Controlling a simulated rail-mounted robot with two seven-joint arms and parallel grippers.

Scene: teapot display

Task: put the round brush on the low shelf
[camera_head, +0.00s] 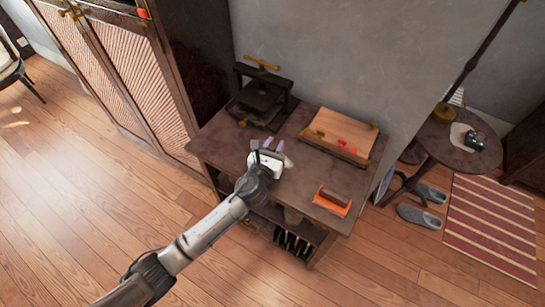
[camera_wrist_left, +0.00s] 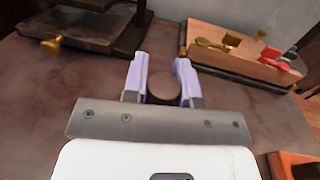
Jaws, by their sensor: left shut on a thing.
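My left gripper (camera_head: 273,145) is over the dark table, and its two pale purple fingers also show in the left wrist view (camera_wrist_left: 161,64). They are shut on a round brown-topped thing (camera_wrist_left: 163,89), which appears to be the round brush. Its lower part is hidden in the wrist view. In the head view the gripper mostly hides it, and a pale patch shows just right of the fingers. The low shelf (camera_head: 265,211) is the dark open space under the tabletop, partly hidden by my left arm. My right gripper is not in view.
On the tabletop (camera_head: 225,140) stand a dark press (camera_head: 262,98) at the back left, a wooden board with red and brass pieces (camera_head: 340,133) at the back right, and an orange holder (camera_head: 332,201) at the front right. Dark upright slats (camera_head: 292,243) stand below. A cabinet is left.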

